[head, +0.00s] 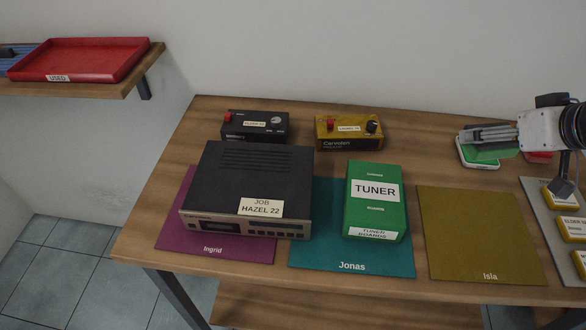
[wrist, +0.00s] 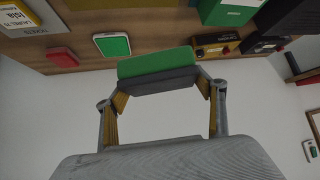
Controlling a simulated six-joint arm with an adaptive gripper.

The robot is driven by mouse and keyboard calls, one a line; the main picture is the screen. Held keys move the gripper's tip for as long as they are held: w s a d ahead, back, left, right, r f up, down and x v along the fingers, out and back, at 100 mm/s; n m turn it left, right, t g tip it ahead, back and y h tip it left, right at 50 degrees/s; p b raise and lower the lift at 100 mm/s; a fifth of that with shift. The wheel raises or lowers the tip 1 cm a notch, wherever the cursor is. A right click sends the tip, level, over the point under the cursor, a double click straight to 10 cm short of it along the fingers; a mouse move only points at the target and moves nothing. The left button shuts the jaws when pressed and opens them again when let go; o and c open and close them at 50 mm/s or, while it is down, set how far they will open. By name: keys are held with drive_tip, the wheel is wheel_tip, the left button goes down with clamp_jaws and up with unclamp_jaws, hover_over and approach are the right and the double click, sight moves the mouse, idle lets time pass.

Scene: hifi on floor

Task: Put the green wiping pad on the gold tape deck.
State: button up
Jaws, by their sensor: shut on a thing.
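The green wiping pad (wrist: 155,64) has a dark grey underside, and my gripper (wrist: 158,85) is shut on it in the wrist view. In the head view my gripper (head: 485,134) is at the right, above the table's back part, with the pad (head: 490,153) partly showing below the fingers. The gold deck (head: 349,138), with a red button and a dark knob, stands at the back middle of the table, left of my gripper. Its top is bare except for a small label and these controls. It also shows in the wrist view (wrist: 216,49).
A white-rimmed green item (head: 478,163) lies under my gripper, with a red item (head: 539,156) to its right. A black unit (head: 270,136) stands left of the gold deck. A large black deck (head: 250,170) and a green TUNER box (head: 376,215) stand in front. Isla's mat (head: 480,235) is clear.

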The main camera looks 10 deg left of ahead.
drive_tip(key=w+a+f+n+g+y, duration=0.1)
drive_tip(key=w+a+n+y, duration=0.15)
drive_tip(key=a, duration=0.85)
drive_tip(key=w+a+n+g+y, duration=0.1)
drive_tip(key=a+n, duration=0.2)
drive_tip(key=a, duration=0.8)
drive_tip(key=s+a+n+g+y, duration=0.1)
drive_tip(key=s+a+n, duration=0.1)
drive_tip(key=a, duration=1)
drive_tip(key=s+a+n+g+y, duration=0.1)
drive_tip(key=s+a+n+g, duration=0.1)
drive_tip(key=a, duration=0.9)
drive_tip(key=shift+s+a+r+n, duration=0.35)
drive_tip(key=shift+s+r+n, duration=0.1)
drive_tip(key=shift+s, duration=0.65)
drive_tip(key=shift+f+y, duration=0.1)
drive_tip(key=shift+y, duration=0.15)
approach(238, 169)
drive_tip(key=shift+w+a+r, duration=0.15)
drive_tip(key=shift+w+a, duration=0.1)
drive_tip(key=shift+a, duration=0.25)
drive_tip(key=shift+w+a+r, duration=0.2)
drive_tip(key=shift+a, duration=0.35)
drive_tip(key=shift+w+a+r, duration=0.15)
drive_tip(key=shift+w+a, duration=0.1)
drive_tip(key=shift+a, duration=0.25)
drive_tip(key=shift+f, duration=1.9)
drive_tip(key=shift+f, duration=0.1)
